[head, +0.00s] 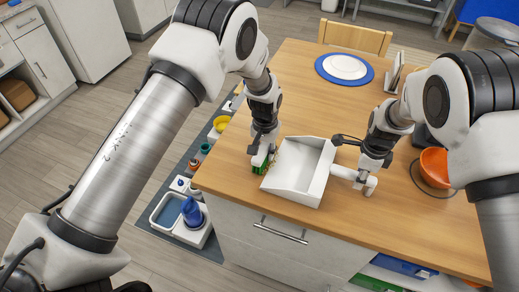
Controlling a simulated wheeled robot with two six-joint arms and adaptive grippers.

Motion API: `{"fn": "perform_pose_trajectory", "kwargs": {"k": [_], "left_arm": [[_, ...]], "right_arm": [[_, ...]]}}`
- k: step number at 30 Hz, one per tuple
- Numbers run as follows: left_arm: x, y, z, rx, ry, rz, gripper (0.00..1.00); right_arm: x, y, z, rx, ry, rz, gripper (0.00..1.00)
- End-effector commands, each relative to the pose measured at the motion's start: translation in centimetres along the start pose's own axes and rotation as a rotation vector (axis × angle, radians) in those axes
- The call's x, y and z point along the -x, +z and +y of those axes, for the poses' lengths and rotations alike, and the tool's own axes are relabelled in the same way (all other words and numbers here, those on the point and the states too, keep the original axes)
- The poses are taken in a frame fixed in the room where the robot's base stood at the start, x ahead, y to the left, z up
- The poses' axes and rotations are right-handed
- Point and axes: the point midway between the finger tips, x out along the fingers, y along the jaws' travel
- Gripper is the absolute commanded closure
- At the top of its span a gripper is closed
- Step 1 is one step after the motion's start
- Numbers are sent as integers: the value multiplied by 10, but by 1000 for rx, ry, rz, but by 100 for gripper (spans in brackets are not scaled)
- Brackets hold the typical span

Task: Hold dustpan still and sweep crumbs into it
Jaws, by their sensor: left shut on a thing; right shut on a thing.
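The white dustpan (298,170) lies on the wooden table near its front edge, its open side facing left and its handle (345,174) pointing right. My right gripper (368,178) is shut on that handle. My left gripper (262,153) is shut on a brush with green bristles (259,169), just left of the dustpan's open side and close to the table's front left corner. The gripper hides much of the brush. I cannot make out crumbs clearly; they are too small or hidden behind the brush.
A blue-rimmed white plate (344,68) lies at the back of the table (300,85), near a wooden chair (355,39). An orange bowl (434,162) stands at the right. A grey mat (195,160) with bowls and containers lies on the floor at left. The table's middle is clear.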

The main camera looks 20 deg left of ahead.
Motion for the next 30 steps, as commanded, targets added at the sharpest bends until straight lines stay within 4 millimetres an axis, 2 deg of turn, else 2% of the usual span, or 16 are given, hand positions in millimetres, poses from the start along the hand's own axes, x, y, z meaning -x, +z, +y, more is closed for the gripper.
{"fn": "perform_pose_trajectory", "kwargs": {"k": [23, 30], "left_arm": [[4, 0, 3, 1, 0, 0, 100], [5, 0, 16, -1, 0, 1, 100]], "right_arm": [[0, 0, 0, 0, 1, 0, 100], [0, 0, 0, 0, 1, 0, 100]]}}
